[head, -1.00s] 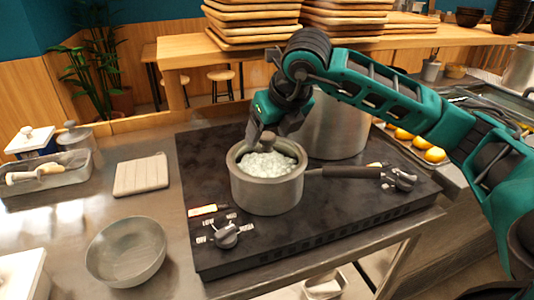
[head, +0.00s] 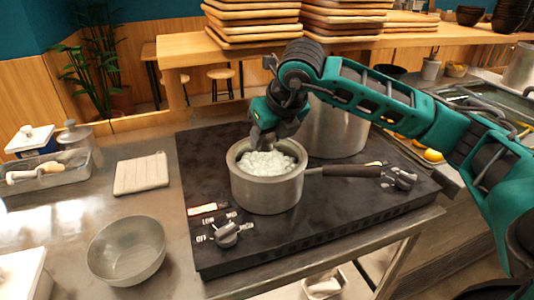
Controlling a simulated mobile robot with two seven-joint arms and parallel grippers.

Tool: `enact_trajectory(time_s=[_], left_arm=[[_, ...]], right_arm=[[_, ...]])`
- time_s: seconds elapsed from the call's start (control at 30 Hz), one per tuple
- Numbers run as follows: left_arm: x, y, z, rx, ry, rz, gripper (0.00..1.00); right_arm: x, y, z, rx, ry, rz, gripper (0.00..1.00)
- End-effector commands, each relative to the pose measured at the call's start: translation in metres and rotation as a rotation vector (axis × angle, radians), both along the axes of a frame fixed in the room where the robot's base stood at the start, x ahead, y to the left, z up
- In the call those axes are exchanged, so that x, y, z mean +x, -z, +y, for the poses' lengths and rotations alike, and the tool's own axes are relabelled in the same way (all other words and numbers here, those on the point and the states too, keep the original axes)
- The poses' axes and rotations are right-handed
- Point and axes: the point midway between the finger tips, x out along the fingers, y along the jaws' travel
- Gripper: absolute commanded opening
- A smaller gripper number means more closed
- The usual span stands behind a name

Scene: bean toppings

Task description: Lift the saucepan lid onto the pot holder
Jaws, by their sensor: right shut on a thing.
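The saucepan (head: 266,192) is a grey metal pot with a dark handle to the right, standing on the black cooktop. White contents show in its opening, seemingly through a clear lid (head: 268,160) that lies on or just at the rim; whether it is raised at all I cannot tell. My right gripper (head: 263,143) is over the back of the opening, shut on the lid's knob, which its fingers mostly hide. The pot holder (head: 141,174) is a flat, beige-grey square on the counter left of the cooktop, with nothing on it. My left gripper is out of view.
A tall steel pot (head: 335,130) stands behind the saucepan, close to my right arm. A grey bowl (head: 127,250) sits front left. A utensil tray (head: 45,178) is at the far left.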

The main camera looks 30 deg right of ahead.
Motion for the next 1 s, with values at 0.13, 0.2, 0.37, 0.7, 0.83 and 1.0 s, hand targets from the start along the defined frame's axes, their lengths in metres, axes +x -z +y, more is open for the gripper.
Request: enact_trajectory(time_s=[0.13, 0.2, 0.37, 0.7, 0.83, 1.0], left_arm=[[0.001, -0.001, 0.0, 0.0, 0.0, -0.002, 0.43], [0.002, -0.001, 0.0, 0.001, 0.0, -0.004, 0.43], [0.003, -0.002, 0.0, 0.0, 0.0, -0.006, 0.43], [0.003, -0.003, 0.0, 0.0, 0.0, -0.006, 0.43], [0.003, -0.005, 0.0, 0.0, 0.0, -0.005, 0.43], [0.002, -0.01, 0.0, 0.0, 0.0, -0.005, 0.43]], right_arm=[[0.0, 0.0, 0.0, 0.0, 0.0, 0.001, 0.0], [0.0, -0.001, 0.0, 0.0, 0.0, -0.001, 0.0], [0.0, -0.001, 0.0, 0.0, 0.0, -0.002, 0.0], [0.001, -0.034, 0.0, 0.002, 0.0, -0.007, 0.0], [0.001, -0.067, 0.0, 0.002, 0.001, -0.01, 0.0], [0.001, -0.119, 0.001, 0.003, 0.0, -0.01, 0.0]])
